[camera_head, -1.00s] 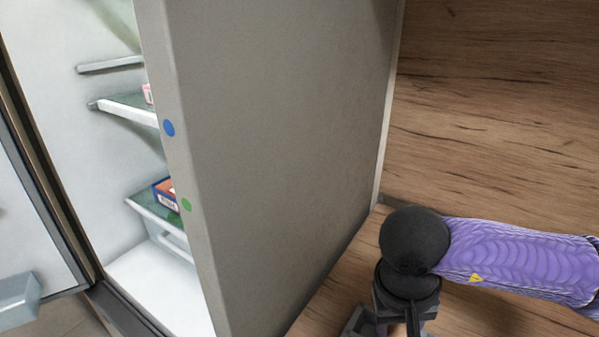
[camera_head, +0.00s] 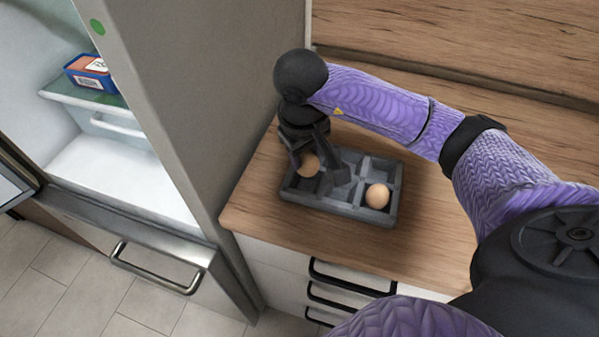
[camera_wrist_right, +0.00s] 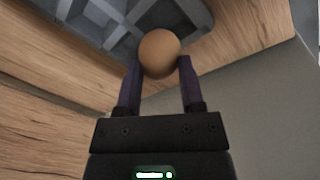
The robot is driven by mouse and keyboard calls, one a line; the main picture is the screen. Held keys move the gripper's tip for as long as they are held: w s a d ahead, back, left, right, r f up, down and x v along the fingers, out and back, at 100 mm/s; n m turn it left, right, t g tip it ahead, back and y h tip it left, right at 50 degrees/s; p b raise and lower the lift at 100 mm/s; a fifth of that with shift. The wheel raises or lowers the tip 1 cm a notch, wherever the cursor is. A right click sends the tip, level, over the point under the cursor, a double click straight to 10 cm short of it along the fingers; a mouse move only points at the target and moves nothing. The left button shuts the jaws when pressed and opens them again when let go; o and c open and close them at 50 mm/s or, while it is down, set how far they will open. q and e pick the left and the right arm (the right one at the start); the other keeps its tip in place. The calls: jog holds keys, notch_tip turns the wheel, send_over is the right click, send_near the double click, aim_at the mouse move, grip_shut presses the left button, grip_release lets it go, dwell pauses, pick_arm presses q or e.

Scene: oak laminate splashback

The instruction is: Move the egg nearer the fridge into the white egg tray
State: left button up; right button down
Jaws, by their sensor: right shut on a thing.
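The egg nearer the fridge (camera_head: 308,166) is brown and sits at the left end of a grey divided tray (camera_head: 345,210) on the wooden counter. My right gripper (camera_head: 317,168) reaches down over that end and is shut on this egg. In the right wrist view the egg (camera_wrist_right: 160,53) shows between the two fingertips (camera_wrist_right: 158,72), with the grey tray behind it. I cannot tell whether the egg is clear of its compartment. A second egg (camera_head: 377,195) lies in a right compartment of the grey tray. No white egg tray shows. My left gripper is out of view.
The fridge stands open at left, its grey side wall (camera_head: 225,90) rising close beside the counter's left edge. A blue and red box (camera_head: 92,72) sits on a fridge shelf. Dark drawer handles (camera_head: 350,278) are below the counter (camera_head: 440,235). Bare counter lies right of the tray.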

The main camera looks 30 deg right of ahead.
aim_at(305, 159)
notch_tip(305, 159, down, 3)
jog(key=shift+s+f+b, duration=0.1)
jog(key=shift+f+b, duration=0.1)
jog(key=shift+b, duration=0.15)
jog(key=shift+f, duration=0.15)
jog(key=shift+f+b, duration=0.3)
jog(key=shift+c, duration=1.1)
grip_release()
jog(key=shift+r, duration=0.1)
jog(key=shift+r+p, duration=0.3)
jog(key=shift+p, duration=0.1)
notch_tip(305, 159, up, 12)
jog(key=s+a+p, duration=0.1)
jog(key=p, duration=0.1)
jog(key=shift+a+p, duration=0.35)
jog(key=shift+p, duration=0.05)
